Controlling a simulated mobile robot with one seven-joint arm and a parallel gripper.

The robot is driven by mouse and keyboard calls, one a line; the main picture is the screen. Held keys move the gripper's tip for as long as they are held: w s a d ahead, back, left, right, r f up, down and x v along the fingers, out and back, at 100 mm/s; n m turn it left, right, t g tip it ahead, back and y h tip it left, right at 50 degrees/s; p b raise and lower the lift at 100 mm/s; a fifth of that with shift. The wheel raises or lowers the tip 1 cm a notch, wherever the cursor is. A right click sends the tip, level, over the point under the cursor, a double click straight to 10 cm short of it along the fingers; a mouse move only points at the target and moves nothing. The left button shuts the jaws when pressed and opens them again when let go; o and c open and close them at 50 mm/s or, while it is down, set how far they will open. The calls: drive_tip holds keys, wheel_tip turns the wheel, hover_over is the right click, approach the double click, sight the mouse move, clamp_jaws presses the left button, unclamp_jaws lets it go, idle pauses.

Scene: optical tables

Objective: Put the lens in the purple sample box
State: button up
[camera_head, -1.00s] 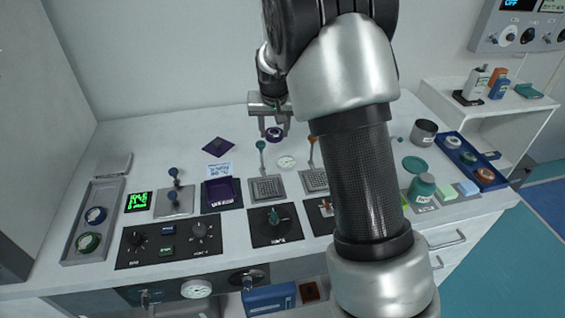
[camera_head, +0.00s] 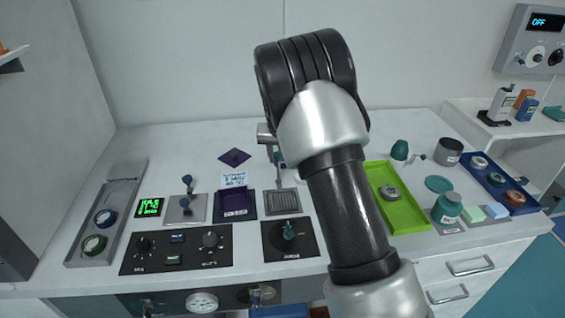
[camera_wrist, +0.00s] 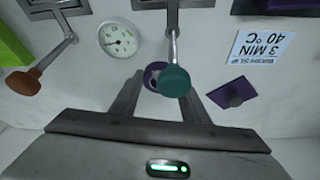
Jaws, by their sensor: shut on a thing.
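The purple sample box (camera_head: 236,205) is a square open tray on the white table, left of my arm in the head view. A flat purple lid with a knob (camera_head: 235,157) lies behind it and also shows in the wrist view (camera_wrist: 234,93). My gripper (camera_wrist: 162,77) is shut on the lens (camera_wrist: 152,72), a small purple-rimmed disc between the fingertips. A teal lever knob (camera_wrist: 176,82) covers part of the lens in the wrist view. In the head view my arm hides most of the gripper, which is behind and right of the box.
Levers with upright handles stand beside the box, one with an orange knob (camera_wrist: 22,82). A white note (camera_head: 234,180) lies between box and lid. A round dial (camera_wrist: 118,40) is near the gripper. A green tray (camera_head: 407,215) holds a grey round item. Control panels (camera_head: 177,250) line the front.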

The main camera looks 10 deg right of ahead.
drive_tip(key=shift+f, duration=0.9)
drive_tip(key=shift+f, duration=0.1)
drive_tip(key=o, duration=0.7)
drive_tip(key=shift+f, duration=0.15)
drive_tip(key=o, duration=0.5)
drive_tip(key=shift+c, duration=0.2)
